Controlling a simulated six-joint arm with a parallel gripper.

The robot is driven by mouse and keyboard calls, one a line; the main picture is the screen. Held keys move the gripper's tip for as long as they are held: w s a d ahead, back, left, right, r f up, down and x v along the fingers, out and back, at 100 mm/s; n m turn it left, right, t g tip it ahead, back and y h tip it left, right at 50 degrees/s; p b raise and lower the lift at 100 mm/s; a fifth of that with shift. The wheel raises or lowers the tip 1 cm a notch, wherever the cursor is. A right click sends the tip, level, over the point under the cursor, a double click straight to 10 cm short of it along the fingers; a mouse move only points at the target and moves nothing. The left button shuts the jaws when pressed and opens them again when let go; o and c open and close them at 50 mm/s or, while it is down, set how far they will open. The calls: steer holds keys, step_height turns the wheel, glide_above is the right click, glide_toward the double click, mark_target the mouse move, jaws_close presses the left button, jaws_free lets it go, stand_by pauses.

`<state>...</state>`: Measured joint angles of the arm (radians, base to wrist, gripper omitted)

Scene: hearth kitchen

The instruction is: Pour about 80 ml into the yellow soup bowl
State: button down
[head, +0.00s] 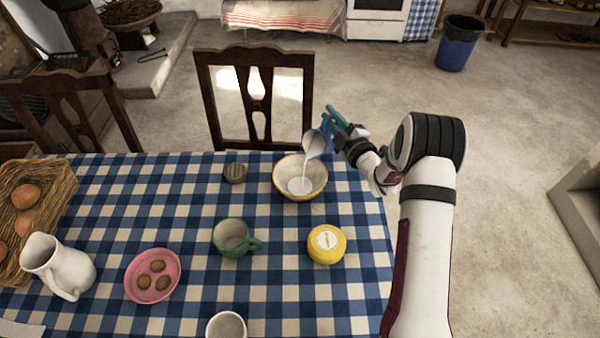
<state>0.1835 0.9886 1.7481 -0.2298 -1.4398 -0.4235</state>
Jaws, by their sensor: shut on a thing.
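The yellow soup bowl (283,184) stands upright on the checked tablecloth near the table's back right, with white liquid pooled in its bottom. My gripper (333,127) is shut on a small light jug (316,145), above the bowl's back right rim. The jug is tilted to the left. A thin white stream (304,172) runs from its lip down into the bowl. The grip on the jug is small in view, and the level left inside the jug is hidden.
A yellow lidded pot (326,244), a green mug (233,237), a small round greenish thing (235,173), a pink bowl (153,276), a white pitcher (59,266), a pale cup (226,325) and a basket (38,195) stand on the table. A chair (255,95) stands behind the bowl.

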steer(key=shift+s+a+n+t, duration=0.3)
steer(key=shift+s+a+n, duration=0.1)
steer(key=shift+n, duration=0.3)
stand_by(0.8)
steer(key=shift+d, duration=0.1)
steer(key=w+d+m+g, duration=0.1)
steer(key=m, duration=0.1)
steer(key=w+d+f+m+g, duration=0.1)
steer(key=w+m, duration=0.1)
steer(key=shift+d+m, duration=0.15)
steer(key=shift+m, duration=0.15)
steer(key=shift+w+d+f+m+g, duration=0.25)
steer(key=shift+m+g, duration=0.15)
steer(key=shift+m, duration=0.1)
steer(key=shift+a, duration=0.1)
stand_by(0.8)
steer(key=w+d+f+m+g+y, duration=0.1)
steer(key=w+d+f+m+g, duration=0.2)
steer(key=w+d+f+m, duration=0.1)
steer(key=shift+w+d+f+m+g, duration=0.3)
steer(key=shift+w+f+m, duration=0.1)
steer(key=shift+f+m, duration=0.4)
steer(key=shift+a, duration=0.1)
stand_by(1.3)
